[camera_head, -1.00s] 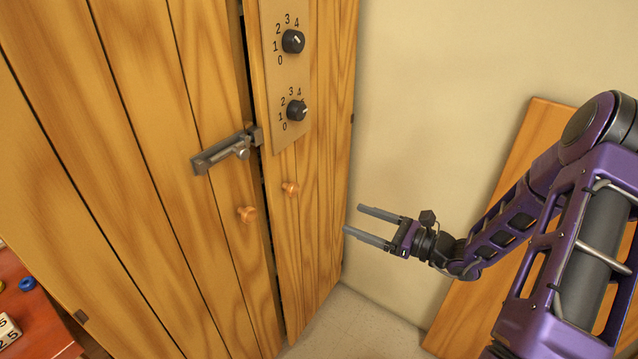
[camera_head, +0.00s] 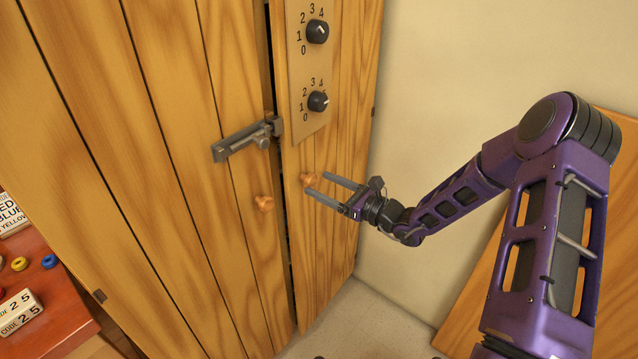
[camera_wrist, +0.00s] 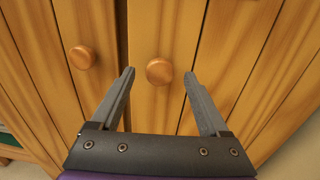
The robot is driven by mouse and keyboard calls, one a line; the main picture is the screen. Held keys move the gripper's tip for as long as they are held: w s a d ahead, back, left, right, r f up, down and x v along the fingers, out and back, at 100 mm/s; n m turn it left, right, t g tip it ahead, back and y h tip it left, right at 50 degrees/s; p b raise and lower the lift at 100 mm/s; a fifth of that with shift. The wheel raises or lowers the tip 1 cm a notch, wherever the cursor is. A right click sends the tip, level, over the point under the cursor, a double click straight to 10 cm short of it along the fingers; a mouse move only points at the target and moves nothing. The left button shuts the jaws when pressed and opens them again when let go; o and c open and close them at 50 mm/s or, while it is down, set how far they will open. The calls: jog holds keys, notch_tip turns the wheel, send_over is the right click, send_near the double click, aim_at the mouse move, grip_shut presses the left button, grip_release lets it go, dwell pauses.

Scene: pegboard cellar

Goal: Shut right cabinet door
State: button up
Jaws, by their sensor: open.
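The right cabinet door (camera_head: 345,135) is plank wood with a small round knob (camera_head: 307,180). It stands slightly ajar, with a narrow dark gap between it and the left door (camera_head: 170,150). My gripper (camera_head: 333,187) is open in front of the right door, its fingertips close to the knob. In the wrist view the right door's knob (camera_wrist: 160,71) sits between the two spread fingers, near their tips; I cannot tell whether they touch it. The left door's knob (camera_wrist: 82,57) is left of the fingers. A grey latch (camera_head: 247,138) is mounted across the left door near the gap.
A panel with two dials (camera_head: 317,102) is on the right door. A red table (camera_head: 62,305) with code blocks and coloured rings stands at lower left. A wooden board (camera_head: 590,190) leans on the wall behind my arm. Bare floor (camera_head: 370,315) lies below the door.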

jog(key=shift+x, duration=0.85)
jog(key=shift+c, duration=0.3)
grip_shut()
dwell(0.6)
